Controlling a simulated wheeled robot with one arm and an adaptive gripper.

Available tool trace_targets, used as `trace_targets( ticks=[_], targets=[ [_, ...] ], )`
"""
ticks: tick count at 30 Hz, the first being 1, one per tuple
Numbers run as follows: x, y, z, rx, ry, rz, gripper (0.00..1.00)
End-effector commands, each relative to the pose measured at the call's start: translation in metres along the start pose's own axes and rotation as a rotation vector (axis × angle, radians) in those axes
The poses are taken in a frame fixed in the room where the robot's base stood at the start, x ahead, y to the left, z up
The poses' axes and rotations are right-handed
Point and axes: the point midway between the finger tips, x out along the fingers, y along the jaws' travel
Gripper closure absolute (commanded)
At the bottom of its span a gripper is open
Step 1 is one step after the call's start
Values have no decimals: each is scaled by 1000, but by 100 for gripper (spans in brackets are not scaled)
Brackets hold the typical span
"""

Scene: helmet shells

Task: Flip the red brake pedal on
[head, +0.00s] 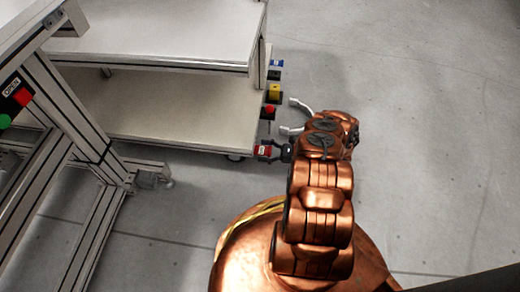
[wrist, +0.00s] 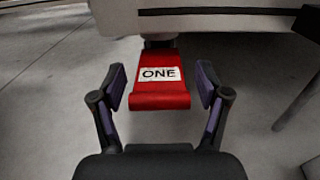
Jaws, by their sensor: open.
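The red brake pedal (wrist: 160,98) juts out below the cart's lower edge and carries a white label reading "ONE". In the head view the red pedal (head: 265,151) shows at the cart's near right corner. My gripper (wrist: 161,88) is open, with one finger on each side of the pedal and a visible gap on both sides. In the head view my gripper (head: 284,152) is at the pedal, partly hidden by my arm. Whether the pedal is up or down is hard to tell.
The white shelf cart (head: 150,105) stands left of my arm. A yellow block (head: 273,92), a blue block (head: 276,63) and a red button (head: 269,109) line its right side. A frame with an "OPEN" panel (head: 14,97) stands at left. Floor at right is clear.

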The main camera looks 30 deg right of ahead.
Motion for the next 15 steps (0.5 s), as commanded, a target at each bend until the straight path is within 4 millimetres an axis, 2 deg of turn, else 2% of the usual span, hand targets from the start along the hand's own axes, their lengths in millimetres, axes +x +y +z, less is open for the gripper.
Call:
trace_targets(
  ticks=[6, 15],
  targets=[
    [17, 1, 0, 1, 1, 3, 25],
    [19, 1, 0, 0, 2, 3, 26]
  ],
)
